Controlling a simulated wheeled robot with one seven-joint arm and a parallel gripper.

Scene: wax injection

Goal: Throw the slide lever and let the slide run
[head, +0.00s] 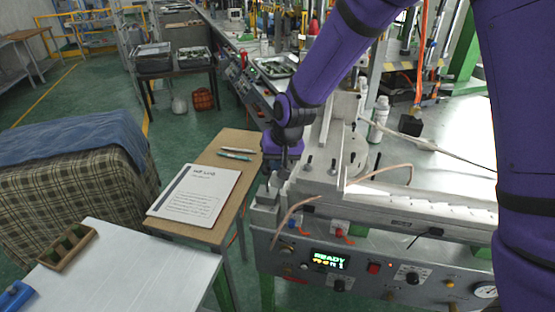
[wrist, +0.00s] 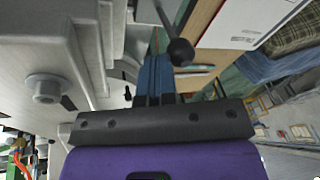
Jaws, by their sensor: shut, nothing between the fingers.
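The slide lever shows in the wrist view as a grey rod with a black ball knob (wrist: 181,52). My gripper (wrist: 158,62) is shut and empty; its fingers lie just left of the knob in that view, close to the rod. I cannot tell whether they touch it. In the head view my gripper (head: 269,182) is low at the left end of the wax injection machine (head: 390,265), and the lever is not clearly visible there. The slide (head: 420,203) is a pale body along the machine's top. The display (head: 329,261) has a lit first line reading READY.
A wooden side table (head: 228,175) with a printed log sheet (head: 200,194) and pens stands left of the machine. A white table (head: 130,270) with a small wooden tray (head: 67,247) is at the front left. Thin cables (head: 390,167) cross the machine top.

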